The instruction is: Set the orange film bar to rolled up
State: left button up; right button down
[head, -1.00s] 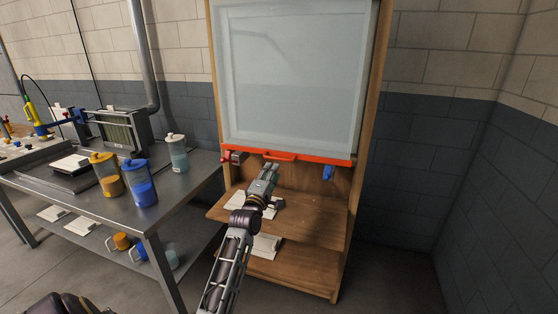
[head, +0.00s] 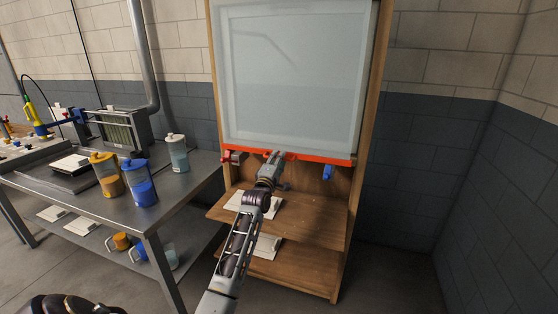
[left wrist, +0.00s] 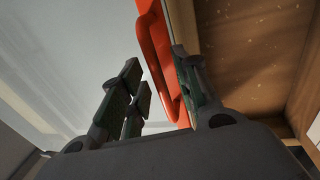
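The orange film bar (head: 325,159) lies level along the bottom edge of a pale translucent film (head: 292,75), which hangs down over the wooden cabinet's upper part. My left gripper (head: 276,157) is at the middle of the bar and hides its handle in the head view. In the left wrist view the bar's orange handle (left wrist: 158,52) reaches between the fingers of my left gripper (left wrist: 165,90). The fingers are open, with a gap on the left side of the handle; the handle is close to the right finger, and contact is unclear. My right gripper is not in view.
A red clamp-like part (head: 232,157) and a blue one (head: 328,172) sit just below the bar. A wooden shelf (head: 315,220) with white pads lies under it. A metal table (head: 185,190) with orange and blue containers stands at left.

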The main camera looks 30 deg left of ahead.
pick_arm(q)
jog(key=shift+w+a+r, duration=0.1)
jog(key=shift+w, duration=0.3)
grip_shut()
